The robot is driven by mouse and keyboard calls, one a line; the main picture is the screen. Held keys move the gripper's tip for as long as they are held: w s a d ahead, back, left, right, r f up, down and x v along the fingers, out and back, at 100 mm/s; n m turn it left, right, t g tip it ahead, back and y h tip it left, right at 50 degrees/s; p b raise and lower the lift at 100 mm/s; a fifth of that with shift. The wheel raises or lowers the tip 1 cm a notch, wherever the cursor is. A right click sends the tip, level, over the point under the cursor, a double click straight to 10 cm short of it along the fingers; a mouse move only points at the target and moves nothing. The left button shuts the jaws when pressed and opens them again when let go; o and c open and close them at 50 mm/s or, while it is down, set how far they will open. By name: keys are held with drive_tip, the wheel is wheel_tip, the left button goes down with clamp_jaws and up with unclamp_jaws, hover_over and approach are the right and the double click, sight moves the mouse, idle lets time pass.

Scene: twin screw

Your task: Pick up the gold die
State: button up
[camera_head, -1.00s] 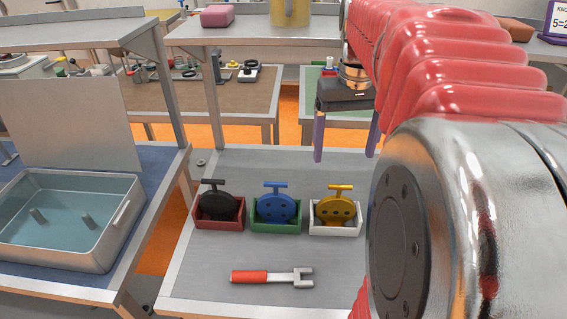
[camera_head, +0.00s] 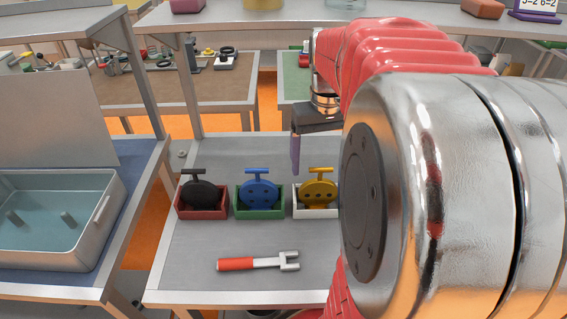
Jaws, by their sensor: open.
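The gold die (camera_head: 319,190) is a round plate with holes and a T-shaped handle on top. It stands upright in a white box (camera_head: 303,213), at the right of a row of three boxes on the grey table. My gripper (camera_head: 319,160) is open and points down above and near the gold die, with nothing seen between its fingers. Its left purple finger shows just above and left of the die's handle. The other finger is hidden behind my arm. My arm also covers the right edge of the white box.
A black die (camera_head: 199,193) stands in a red box and a blue die (camera_head: 259,193) in a green box, both left of the gold one. A red-handled wrench (camera_head: 258,262) lies in front. A metal basin (camera_head: 62,218) stands on the left bench. A shelf is behind.

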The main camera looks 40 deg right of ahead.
sight(319, 179)
drive_tip(key=shift+d+f, duration=0.1)
drive_tip(key=shift+f, duration=2.5)
drive_tip(key=shift+c, duration=0.3)
drive_tip(key=c, duration=1.7)
drive_tip(key=shift+c, duration=0.2)
